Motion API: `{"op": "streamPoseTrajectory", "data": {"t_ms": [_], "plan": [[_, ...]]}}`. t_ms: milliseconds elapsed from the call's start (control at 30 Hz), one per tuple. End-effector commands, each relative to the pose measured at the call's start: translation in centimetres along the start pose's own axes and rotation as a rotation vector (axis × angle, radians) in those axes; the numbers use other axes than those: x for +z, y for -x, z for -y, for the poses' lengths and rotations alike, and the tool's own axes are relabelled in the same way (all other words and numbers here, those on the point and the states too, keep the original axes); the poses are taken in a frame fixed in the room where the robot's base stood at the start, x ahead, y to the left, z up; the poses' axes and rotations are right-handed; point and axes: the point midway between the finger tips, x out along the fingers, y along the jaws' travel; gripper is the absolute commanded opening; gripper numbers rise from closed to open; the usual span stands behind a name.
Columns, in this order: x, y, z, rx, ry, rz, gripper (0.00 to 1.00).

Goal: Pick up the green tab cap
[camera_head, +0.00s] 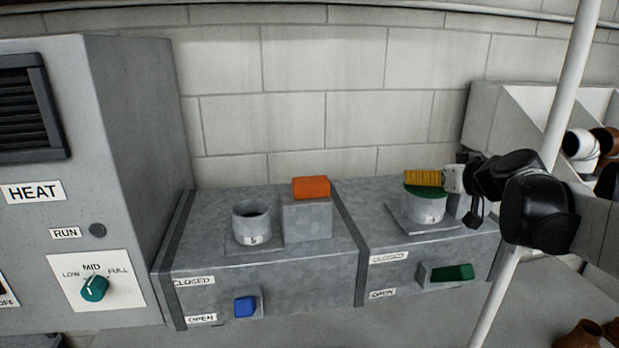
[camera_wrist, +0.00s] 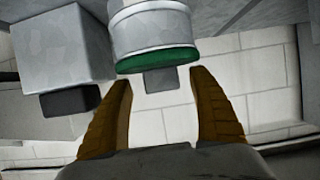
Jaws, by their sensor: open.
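The green cap (camera_head: 426,190) sits on top of a short grey metal collar (camera_head: 424,210) on the right-hand duct section. In the wrist view the green cap (camera_wrist: 158,61) shows as a green disc edge on the end of the grey collar (camera_wrist: 150,25). My gripper (camera_head: 424,178) is right at the cap in the head view, its yellow-brown fingers covering part of it. In the wrist view my gripper (camera_wrist: 162,78) is open, with one finger on each side and the cap just beyond the tips. I cannot tell whether the fingers touch the cap.
A grey block (camera_wrist: 60,45) stands left of the collar in the wrist view. The left duct section has an open collar (camera_head: 252,222), an orange block (camera_head: 311,187) and a blue slider (camera_head: 244,307). A green slider (camera_head: 452,273) is below the cap. A white pole (camera_head: 572,70) stands at right.

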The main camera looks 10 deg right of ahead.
Motion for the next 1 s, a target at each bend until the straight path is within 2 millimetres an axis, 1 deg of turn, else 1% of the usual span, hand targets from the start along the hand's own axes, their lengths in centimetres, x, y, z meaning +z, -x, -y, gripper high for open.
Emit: {"op": "streamPoseTrajectory", "data": {"t_ms": [33, 100, 333, 367, 400, 467, 500, 533, 833, 1000], "plan": [[-0.1, -0.6, 0.0, -0.001, 0.0, 0.0, 0.7], [0.0, -1.0, 0.0, 0.0, -0.001, 0.0, 0.7], [0.1, -1.1, 0.0, 0.0, -0.001, 0.0, 0.7], [0.1, -1.1, 0.0, 0.0, -0.001, 0.0, 0.62], [0.1, -1.1, 0.0, 0.0, -0.001, 0.0, 0.5], [0.1, -1.1, 0.0, 0.0, -0.001, 0.0, 0.32], [0.1, -1.1, 0.0, 0.0, -0.001, 0.0, 0.19], [0.1, -1.1, 0.0, 0.0, -0.001, 0.0, 0.11], [0.0, -1.1, 0.0, -0.001, 0.0, 0.001, 0.1], [-1.1, -0.6, 0.0, 0.0, -0.001, 0.0, 0.1]]}}
